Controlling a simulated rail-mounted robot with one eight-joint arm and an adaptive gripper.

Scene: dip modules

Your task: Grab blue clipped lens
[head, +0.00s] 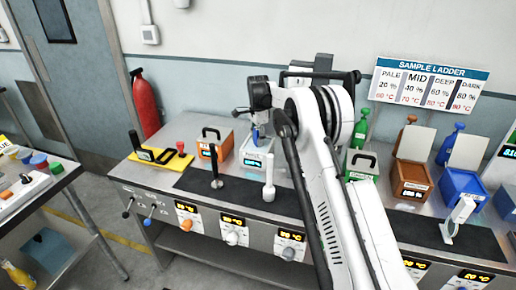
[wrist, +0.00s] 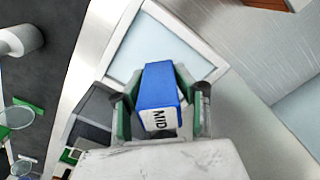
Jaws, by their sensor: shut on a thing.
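My gripper (head: 258,122) is at the back of the bench, just over a pale box (head: 256,158). In the wrist view my gripper (wrist: 160,98) is shut on a blue block-shaped piece (wrist: 157,82) with a white label reading MID. The piece also shows as a small blue patch under the gripper in the head view (head: 255,135). I take it for the blue clip; its lens is hidden or cannot be made out. A white-framed pale panel (wrist: 118,32) lies beyond the piece in the wrist view.
Clear round lenses (wrist: 17,116) with green parts show at the wrist view's left edge. An orange box (head: 216,146) stands left of the pale box. A green box (head: 362,166), brown box (head: 411,180) and blue box (head: 462,186) stand right. Upright posts (head: 268,180) stand in front.

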